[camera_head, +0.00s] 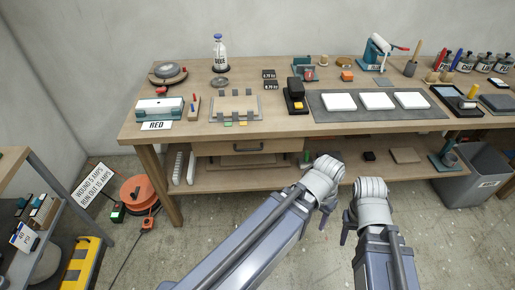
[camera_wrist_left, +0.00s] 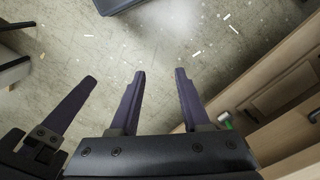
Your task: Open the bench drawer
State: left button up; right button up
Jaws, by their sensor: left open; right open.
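The bench drawer (camera_head: 225,149) is a wooden front under the bench top, left of centre, with a dark bar handle (camera_head: 248,149). It looks closed. My left gripper (camera_head: 317,188) is right of the drawer and apart from the handle in the head view. Its dark fingers (camera_wrist_left: 160,78) are spread and empty over the floor in the left wrist view. Wooden bench parts (camera_wrist_left: 285,92) show at that view's right, with a dark piece at the edge that may be the handle. My right gripper (camera_head: 350,215) is further right, open, its fingers partly hidden by the wrist.
The workbench top (camera_head: 200,131) carries trays, tools and jars. A lower shelf (camera_head: 225,180) lies beneath the drawer. An orange reel (camera_head: 137,192) and a sign stand left of the bench; a grey bin (camera_head: 470,180) stands right. Floor in front of the drawer is clear.

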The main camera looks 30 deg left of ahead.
pick_arm(q)
jog(key=w+a+f+n+t+h+b, duration=0.35)
jog(key=w+f+h+b, duration=0.25)
jog(key=w+f+b, duration=0.5)
jog(key=w+a+f+n+t+h+b, duration=0.2)
jog(key=w+a+n+t+h+b, duration=0.15)
jog(key=w+a+b, duration=0.55)
jog(key=n+t+y+b, duration=0.5)
jog(key=n+t+b, duration=0.5)
jog(key=t+b, duration=0.3)
send_near(250, 149)
jog(key=shift+g, duration=0.4)
jog(key=shift+b+x, duration=0.7)
jog(key=shift+x, duration=4.4)
pick_arm(e)
notch_tip(250, 149, down, 37)
pick_arm(q)
jog(key=shift+a, duration=0.2)
pick_arm(e)
jog(key=shift+w+r, duration=0.1)
pick_arm(q)
grip_shut()
